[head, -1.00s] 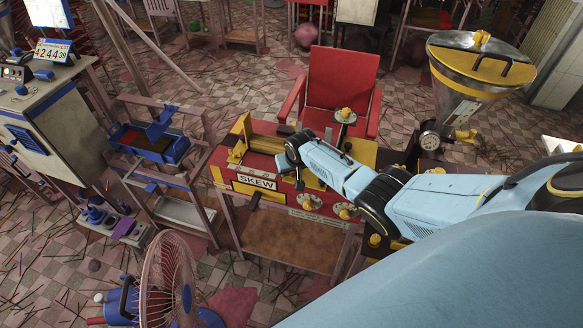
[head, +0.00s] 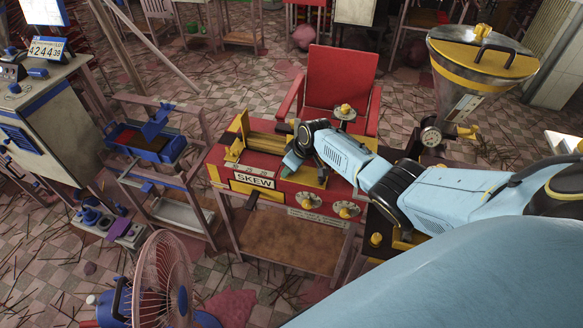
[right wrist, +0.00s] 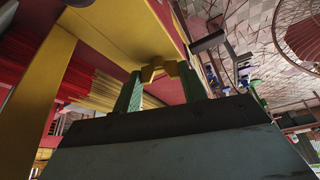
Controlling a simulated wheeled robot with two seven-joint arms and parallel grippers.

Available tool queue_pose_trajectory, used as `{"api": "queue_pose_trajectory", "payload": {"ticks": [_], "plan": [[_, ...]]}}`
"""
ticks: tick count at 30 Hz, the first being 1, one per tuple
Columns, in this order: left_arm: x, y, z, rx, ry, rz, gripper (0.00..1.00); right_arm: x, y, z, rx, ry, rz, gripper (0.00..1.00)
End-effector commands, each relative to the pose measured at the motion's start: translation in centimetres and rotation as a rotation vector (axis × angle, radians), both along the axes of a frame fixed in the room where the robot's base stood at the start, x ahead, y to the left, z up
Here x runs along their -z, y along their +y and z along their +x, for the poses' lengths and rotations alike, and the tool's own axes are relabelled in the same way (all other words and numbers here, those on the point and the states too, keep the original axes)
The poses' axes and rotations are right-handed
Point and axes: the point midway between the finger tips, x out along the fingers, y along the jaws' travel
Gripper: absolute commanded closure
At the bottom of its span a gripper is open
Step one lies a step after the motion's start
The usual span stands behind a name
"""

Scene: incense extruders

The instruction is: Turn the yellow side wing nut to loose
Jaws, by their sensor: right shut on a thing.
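The red and yellow extruder with the SKEW label (head: 254,180) stands in the middle of the head view. My right gripper (head: 291,165) is at its top, beside the yellow slotted part. In the right wrist view, the green fingers of my right gripper (right wrist: 160,78) stand on either side of the yellow wing nut (right wrist: 158,70) and are shut on it. The wing nut sits close to the machine's yellow side. In the head view the wing nut is hidden behind my wrist. My left gripper is not in view.
A red chair (head: 341,85) stands behind the machine. A steel hopper with a yellow lid (head: 478,70) is at the right. A pink fan (head: 163,280) stands at the front left. A blue tray unit (head: 150,145) is left of the machine.

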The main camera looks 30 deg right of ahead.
Motion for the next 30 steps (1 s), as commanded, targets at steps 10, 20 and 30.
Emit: {"api": "queue_pose_trajectory", "payload": {"ticks": [10, 20, 30], "plan": [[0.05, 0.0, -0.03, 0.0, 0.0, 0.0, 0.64, 0.0, -0.03, -0.01, -0.009, 0.001, -0.002, 0.81], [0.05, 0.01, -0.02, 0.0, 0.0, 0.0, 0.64, -0.01, -0.02, 0.0, -0.008, 0.0, -0.001, 0.36], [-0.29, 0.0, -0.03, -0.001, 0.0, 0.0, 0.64, -0.61, -0.18, -0.22, -0.007, 0.002, -0.002, 0.36]]}}
